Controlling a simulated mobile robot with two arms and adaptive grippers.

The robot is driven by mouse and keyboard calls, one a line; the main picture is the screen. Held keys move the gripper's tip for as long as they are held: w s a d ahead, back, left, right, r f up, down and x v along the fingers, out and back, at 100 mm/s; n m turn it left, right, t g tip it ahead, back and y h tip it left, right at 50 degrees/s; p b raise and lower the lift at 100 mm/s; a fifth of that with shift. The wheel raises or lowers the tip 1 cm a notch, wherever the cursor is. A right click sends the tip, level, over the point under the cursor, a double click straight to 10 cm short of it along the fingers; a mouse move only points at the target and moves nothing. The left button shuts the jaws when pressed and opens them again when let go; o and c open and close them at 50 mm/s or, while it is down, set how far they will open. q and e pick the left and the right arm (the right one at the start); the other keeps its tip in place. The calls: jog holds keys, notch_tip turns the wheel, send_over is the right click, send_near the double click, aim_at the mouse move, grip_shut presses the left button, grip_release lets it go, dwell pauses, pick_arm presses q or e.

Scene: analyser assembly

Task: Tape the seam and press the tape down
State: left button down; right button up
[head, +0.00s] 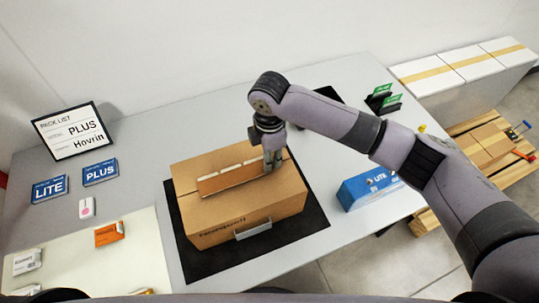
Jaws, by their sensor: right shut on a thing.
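A closed-looking cardboard box (245,215) rests on a dark mat (200,262) on the table. A darker brown strip (232,181), with white patches along its far edge, runs along the middle of the box top; I cannot tell how much of it is tape and how much is the seam. My right gripper (272,166) points down at the strip's right end. Its fingers are shut there, apparently on the strip's end, though the fingers hide the contact. My left gripper is not in view.
A blue LITE box (368,189) lies right of the mat. A pick list sign (72,131), blue LITE (49,188) and PLUS (100,172) cards and an orange packet (109,234) are on the left. A grey bar (253,230) shows at the box's front. Green-labelled holders (385,100) stand at the back right.

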jog(key=shift+f, duration=0.25)
dwell(0.5)
jog(key=o, duration=0.8)
jog(key=shift+r, duration=0.15)
notch_tip(320, 180, up, 7)
jog(key=p, duration=0.7)
jog(key=shift+p, duration=0.3)
